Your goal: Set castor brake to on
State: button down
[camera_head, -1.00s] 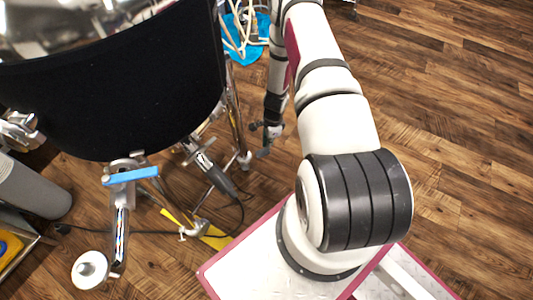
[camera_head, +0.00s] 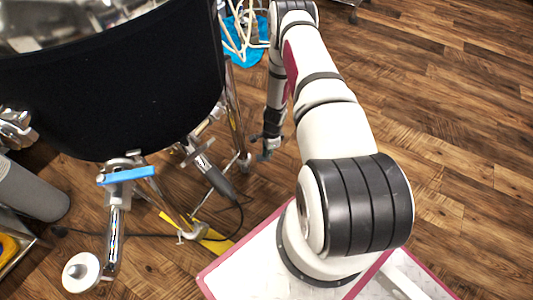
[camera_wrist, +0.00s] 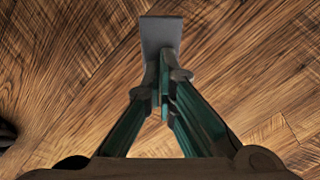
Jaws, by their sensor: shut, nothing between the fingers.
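The black-jacketed kettle (camera_head: 120,90) stands on metal legs at the left in the head view. One leg foot (camera_head: 243,162), seemingly a castor, is just left of my gripper (camera_head: 265,152). Another leg foot (camera_head: 195,232) stands nearer me. No brake lever or its setting can be made out on either. My gripper points down near the floor, its fingers together and empty. In the wrist view my gripper (camera_wrist: 162,88) shows its teal-sided fingers converging. A flat grey piece (camera_wrist: 160,35) shows at their tips; I cannot tell whether it belongs to the gripper.
A valve with a blue handle (camera_head: 126,175) sticks out from the kettle. A probe-like grey part (camera_head: 212,176) with a black cable hangs beneath. A yellow piece (camera_head: 215,242) lies by the nearer leg. Wooden floor (camera_head: 455,130) is clear to the right.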

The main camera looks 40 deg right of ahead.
jog(key=d, duration=0.1)
jog(key=s+d+r, duration=0.1)
jog(key=shift+s+d+r, duration=0.1)
jog(key=shift+d, duration=0.3)
notch_tip(320, 180, up, 12)
jog(key=d, duration=0.1)
jog(key=shift+s, duration=0.25)
dwell(0.4)
dwell(0.5)
